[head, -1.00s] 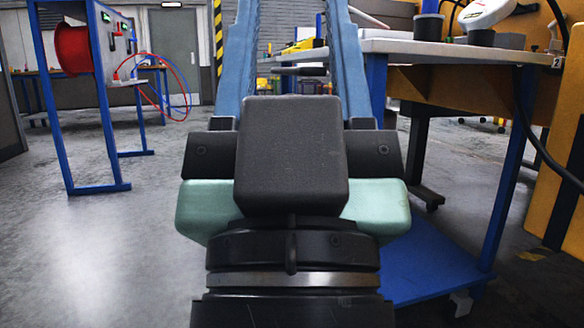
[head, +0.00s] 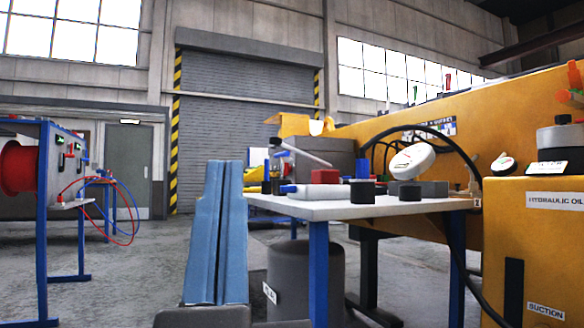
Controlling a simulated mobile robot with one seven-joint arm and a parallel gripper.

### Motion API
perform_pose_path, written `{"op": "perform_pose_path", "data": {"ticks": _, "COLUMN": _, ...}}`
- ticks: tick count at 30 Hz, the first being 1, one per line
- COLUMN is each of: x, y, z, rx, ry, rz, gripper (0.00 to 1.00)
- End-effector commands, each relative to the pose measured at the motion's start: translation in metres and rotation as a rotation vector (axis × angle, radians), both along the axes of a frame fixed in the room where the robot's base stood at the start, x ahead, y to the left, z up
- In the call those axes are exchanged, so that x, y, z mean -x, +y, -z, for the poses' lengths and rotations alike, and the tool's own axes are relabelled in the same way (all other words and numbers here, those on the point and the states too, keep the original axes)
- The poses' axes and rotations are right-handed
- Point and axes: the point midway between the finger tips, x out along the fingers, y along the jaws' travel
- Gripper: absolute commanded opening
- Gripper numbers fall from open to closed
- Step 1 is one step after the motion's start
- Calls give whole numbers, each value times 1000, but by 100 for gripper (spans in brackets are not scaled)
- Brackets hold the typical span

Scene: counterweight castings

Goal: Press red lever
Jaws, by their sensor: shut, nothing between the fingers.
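My gripper (head: 223,166) shows at the lower middle left in the head view, its two long blue fingers together and empty. It points away from me over open floor, left of the white workbench. No clear red lever stands near it. A small orange-red handle (head: 574,75) sits at the far right edge above the yellow hydraulic unit. A small upright red piece (head: 447,82) shows at the back along the yellow machine's top. I cannot tell which of these, if either, is the lever.
The white bench (head: 365,207) holds a red block (head: 326,176), black cylinders and a white gauge (head: 412,160). A grey drum (head: 305,275) stands beneath. A blue-framed stand (head: 44,230) with a red reel (head: 17,168) is at left. Floor between is clear.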

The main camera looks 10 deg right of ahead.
Motion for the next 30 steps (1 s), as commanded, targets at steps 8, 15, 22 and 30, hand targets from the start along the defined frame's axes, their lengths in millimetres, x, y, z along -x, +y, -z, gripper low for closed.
{"op": "perform_pose_path", "data": {"ticks": 8, "x": 0, "y": 0, "z": -115, "rx": -1, "ry": 0, "rz": -2, "gripper": 0}}
{"op": "perform_pose_path", "data": {"ticks": 15, "x": 0, "y": 0, "z": -195, "rx": -2, "ry": 0, "rz": -4, "gripper": 0}}
{"op": "perform_pose_path", "data": {"ticks": 22, "x": 0, "y": 0, "z": -272, "rx": -3, "ry": 0, "rz": -5, "gripper": 0}}
{"op": "perform_pose_path", "data": {"ticks": 30, "x": 0, "y": 1, "z": -362, "rx": -4, "ry": 1, "rz": -7, "gripper": 0}}
